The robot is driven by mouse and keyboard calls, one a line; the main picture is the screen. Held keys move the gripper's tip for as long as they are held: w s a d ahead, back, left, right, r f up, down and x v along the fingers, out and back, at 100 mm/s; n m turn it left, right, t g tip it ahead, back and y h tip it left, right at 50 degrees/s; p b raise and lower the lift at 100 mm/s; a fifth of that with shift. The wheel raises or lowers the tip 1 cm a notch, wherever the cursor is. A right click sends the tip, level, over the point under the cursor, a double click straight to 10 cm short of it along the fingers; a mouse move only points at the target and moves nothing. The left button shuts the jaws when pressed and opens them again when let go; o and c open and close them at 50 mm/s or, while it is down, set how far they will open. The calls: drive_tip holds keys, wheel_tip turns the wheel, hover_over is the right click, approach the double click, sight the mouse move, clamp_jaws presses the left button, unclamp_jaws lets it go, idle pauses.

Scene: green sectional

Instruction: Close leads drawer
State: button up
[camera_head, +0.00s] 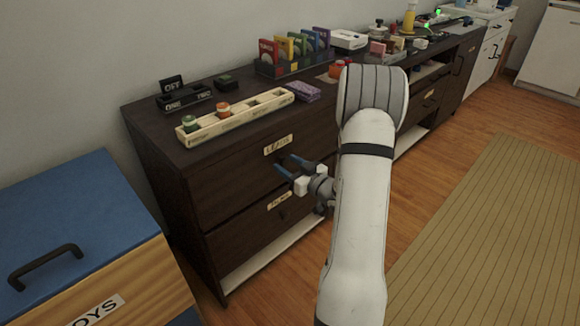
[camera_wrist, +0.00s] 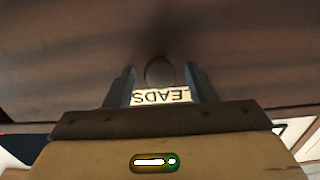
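The leads drawer (camera_head: 235,183) is the upper drawer of a dark wood cabinet. Its front looks about flush with the cabinet, though my arm covers its right part. Its pale label (camera_head: 278,145) reads LEADS upside down in the wrist view (camera_wrist: 162,97). A dark round knob (camera_wrist: 159,71) stands by the label. My gripper (camera_head: 282,166) is at this drawer front with its blue-grey fingers apart. In the wrist view my gripper (camera_wrist: 161,75) has one finger on each side of the knob, with visible gaps. I cannot tell whether the fingertips touch the drawer.
A lower drawer (camera_head: 238,236) with another label sits below. On the cabinet top are a long cream tray (camera_head: 232,122), a purple cloth-like item (camera_head: 303,91) and a rack of colored packets (camera_head: 290,62). A blue-topped toy chest (camera_head: 75,225) stands left. Open floor lies right.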

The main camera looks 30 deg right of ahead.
drive_tip(key=shift+s, duration=0.1)
drive_tip(key=p+v, duration=0.1)
drive_tip(key=v, duration=0.6)
drive_tip(key=shift+s+p, duration=0.35)
drive_tip(key=shift+p, duration=0.05)
drive_tip(key=shift+d, duration=0.15)
drive_tip(key=w+a+r+m+g+h+p, duration=0.1)
drive_tip(key=a+r+g+h+p, duration=0.25)
drive_tip(key=r+p, duration=0.65)
drive_tip(key=a+r+g+h+p, duration=0.2)
drive_tip(key=r+g+h+p, duration=0.3)
drive_tip(key=r, duration=0.8)
drive_tip(key=s+a+r+m+g+y+p, duration=0.1)
drive_tip(key=s+a+r+g+p, duration=0.2)
drive_tip(key=s+a+r+p, duration=0.4)
drive_tip(key=s+a+r+m+g+y+p, duration=0.1)
drive_tip(key=s+a+r+p, duration=0.6)
drive_tip(key=s, duration=0.7)
wheel_tip(320, 180, up, 4)
drive_tip(key=shift+a+r+g+y, duration=0.2)
drive_tip(key=shift+a+g+y, duration=0.55)
drive_tip(key=shift+a+g, duration=0.4)
